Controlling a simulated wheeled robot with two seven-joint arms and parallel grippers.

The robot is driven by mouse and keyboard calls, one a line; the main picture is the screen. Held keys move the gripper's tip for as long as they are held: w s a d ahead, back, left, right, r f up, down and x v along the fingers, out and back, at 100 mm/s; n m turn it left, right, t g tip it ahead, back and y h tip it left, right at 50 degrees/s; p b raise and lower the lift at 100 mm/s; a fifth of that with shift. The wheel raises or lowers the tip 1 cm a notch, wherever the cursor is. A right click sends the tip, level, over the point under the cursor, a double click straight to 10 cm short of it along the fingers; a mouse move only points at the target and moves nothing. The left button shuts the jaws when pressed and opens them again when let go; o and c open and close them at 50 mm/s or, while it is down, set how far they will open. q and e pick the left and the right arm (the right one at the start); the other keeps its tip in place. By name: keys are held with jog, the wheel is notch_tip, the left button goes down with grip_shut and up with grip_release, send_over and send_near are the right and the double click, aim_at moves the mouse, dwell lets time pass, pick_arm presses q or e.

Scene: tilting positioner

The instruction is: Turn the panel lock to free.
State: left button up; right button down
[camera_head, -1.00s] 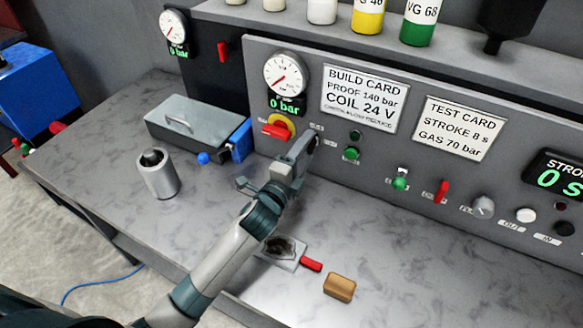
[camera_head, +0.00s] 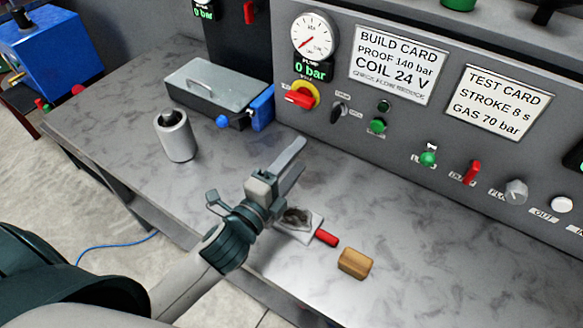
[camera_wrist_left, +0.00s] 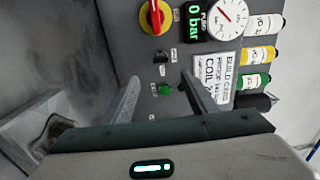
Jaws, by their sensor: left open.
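A small black selector knob (camera_head: 338,111) sits on the grey panel between two small labels too blurred to read; I take it as the panel lock. Its handle stands close to upright, slightly tilted. The knob also shows in the left wrist view (camera_wrist_left: 160,57), beyond the fingers. My left gripper (camera_head: 296,158) is open and empty, held above the bench in front of the panel, apart from the knob. In the left wrist view its two fingers (camera_wrist_left: 160,82) are spread, with a green button between them. My right gripper is not in view.
A red-and-yellow rotary switch (camera_head: 302,95) is left of the knob, and a green button (camera_head: 377,125) is right of it. A grey box (camera_head: 218,88), metal cylinder (camera_head: 176,138), red-handled tool (camera_head: 327,238) and wooden block (camera_head: 355,263) are on the bench.

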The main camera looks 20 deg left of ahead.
pick_arm(q)
jog(key=shift+s+a, duration=0.15)
jog(key=shift+s, duration=0.6)
jog(key=shift+r, duration=0.1)
